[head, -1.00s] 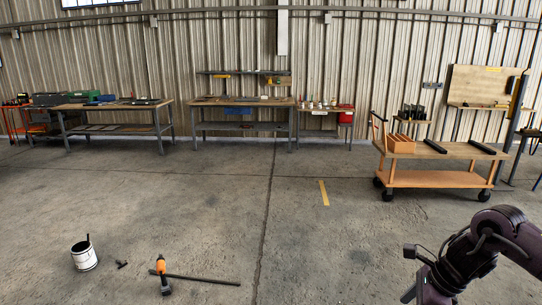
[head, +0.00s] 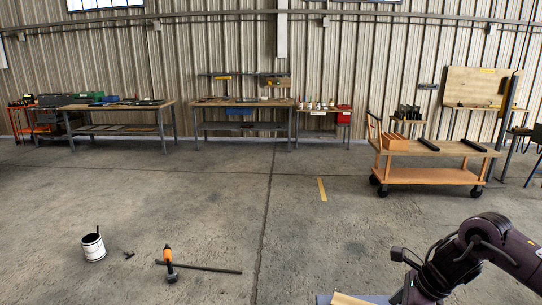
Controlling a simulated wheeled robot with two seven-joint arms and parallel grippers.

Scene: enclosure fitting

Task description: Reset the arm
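My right arm comes in from the lower right of the head view, and its dark wrist end (head: 425,285) is cut off by the bottom edge. The fingers do not show clearly, so I cannot tell whether the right gripper is open or shut. A flat tan and grey-blue piece (head: 350,299) shows at the bottom edge just left of that wrist. Whether the gripper holds it cannot be seen. My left arm and gripper are not in view.
A wooden cart (head: 425,176) on black wheels stands at the right. Workbenches (head: 240,102) line the far wall. A white paint can (head: 94,248), an orange-handled tool (head: 168,255) and a dark bar (head: 212,268) are on the floor at lower left. The middle floor is clear.

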